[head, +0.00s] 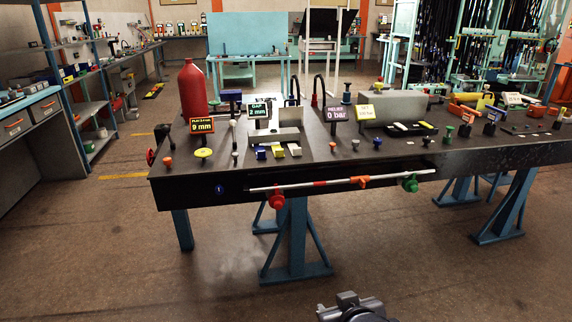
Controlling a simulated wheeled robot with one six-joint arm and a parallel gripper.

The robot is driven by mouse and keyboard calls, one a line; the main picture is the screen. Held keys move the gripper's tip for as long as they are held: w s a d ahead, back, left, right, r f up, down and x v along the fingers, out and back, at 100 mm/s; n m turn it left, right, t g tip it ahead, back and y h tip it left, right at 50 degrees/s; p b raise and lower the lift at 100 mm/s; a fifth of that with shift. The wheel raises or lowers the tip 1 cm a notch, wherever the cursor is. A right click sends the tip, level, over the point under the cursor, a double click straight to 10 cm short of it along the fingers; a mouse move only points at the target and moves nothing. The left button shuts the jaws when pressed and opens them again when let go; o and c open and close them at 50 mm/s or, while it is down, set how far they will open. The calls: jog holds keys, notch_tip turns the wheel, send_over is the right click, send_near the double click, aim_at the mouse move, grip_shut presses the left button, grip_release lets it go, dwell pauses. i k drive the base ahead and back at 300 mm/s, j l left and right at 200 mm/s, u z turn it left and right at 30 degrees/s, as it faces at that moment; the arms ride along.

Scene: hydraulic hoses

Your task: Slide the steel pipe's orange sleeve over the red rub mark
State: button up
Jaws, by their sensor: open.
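A thin steel pipe (338,181) runs level along the front edge of the dark workbench. An orange sleeve (360,181) sits on the pipe right of its middle. A red mark (319,183) shows on the pipe to the left of the sleeve, with bare pipe between them. A red clamp or knob (276,199) is at the pipe's left part and a green one (410,184) at its right part. My gripper (347,299) is at the bottom of the head view, well in front of and below the pipe. It is open and apart from everything.
The workbench (220,178) carries a red bottle (193,88), a sign reading 9 mm (202,125), a grey block (392,106) and several small coloured knobs. Blue trestle legs (297,240) stand below. The floor in front is clear.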

aim_at(362, 180)
jog(key=i+l+z, duration=0.2)
jog(key=i, duration=0.3)
jog(key=i+z, duration=0.2)
jog(key=i, duration=0.25)
